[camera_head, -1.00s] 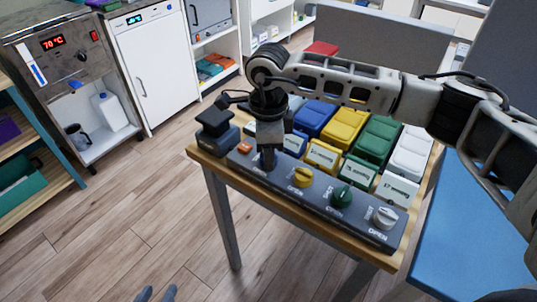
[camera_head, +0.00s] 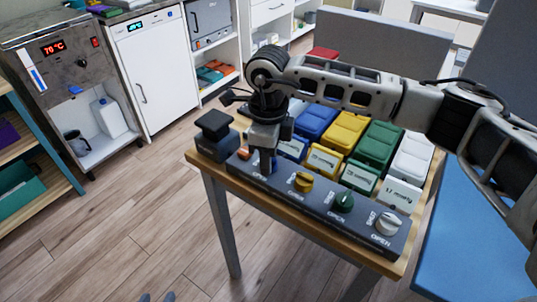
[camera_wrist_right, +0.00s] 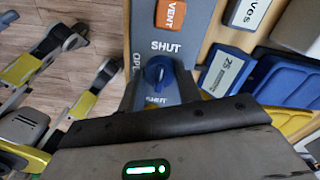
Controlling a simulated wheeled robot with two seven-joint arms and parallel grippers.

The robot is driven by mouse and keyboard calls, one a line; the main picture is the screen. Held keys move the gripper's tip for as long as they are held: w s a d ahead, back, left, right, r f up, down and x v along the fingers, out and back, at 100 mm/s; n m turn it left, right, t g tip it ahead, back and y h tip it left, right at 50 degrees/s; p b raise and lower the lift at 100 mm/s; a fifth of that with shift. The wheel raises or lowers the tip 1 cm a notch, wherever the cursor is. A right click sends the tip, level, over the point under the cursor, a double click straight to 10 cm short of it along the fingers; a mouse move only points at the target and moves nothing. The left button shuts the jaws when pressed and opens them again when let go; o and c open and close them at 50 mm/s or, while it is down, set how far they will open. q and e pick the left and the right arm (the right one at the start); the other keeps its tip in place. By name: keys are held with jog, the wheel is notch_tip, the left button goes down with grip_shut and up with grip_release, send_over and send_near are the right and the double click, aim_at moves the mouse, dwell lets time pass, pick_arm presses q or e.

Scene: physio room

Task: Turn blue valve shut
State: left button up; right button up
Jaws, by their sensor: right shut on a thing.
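The blue valve knob (camera_wrist_right: 158,73) is on the grey valve panel (camera_wrist_right: 142,28) in the right wrist view, between the two fingers of my right gripper (camera_wrist_right: 158,86). SHUT labels show above and below the knob, and OPEN runs sideways at its left. The knob's exact angle is hard to read. In the head view my right gripper (camera_head: 266,160) points down onto the panel's left part and mostly hides the blue knob. It is shut on that knob.
Yellow (camera_head: 303,182), green (camera_head: 343,202) and white (camera_head: 388,223) knobs follow along the panel. Behind them lie several coloured cuffs (camera_head: 345,130) with labelled blocks. A dark device (camera_head: 213,135) stands at the table's left end. A blue couch (camera_head: 465,235) is at the right.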

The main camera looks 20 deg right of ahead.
jog(key=o, duration=1)
jog(key=shift+r, duration=0.1)
jog(key=shift+c, duration=0.2)
notch_tip(320, 180, up, 16)
jog(key=shift+b, duration=0.3)
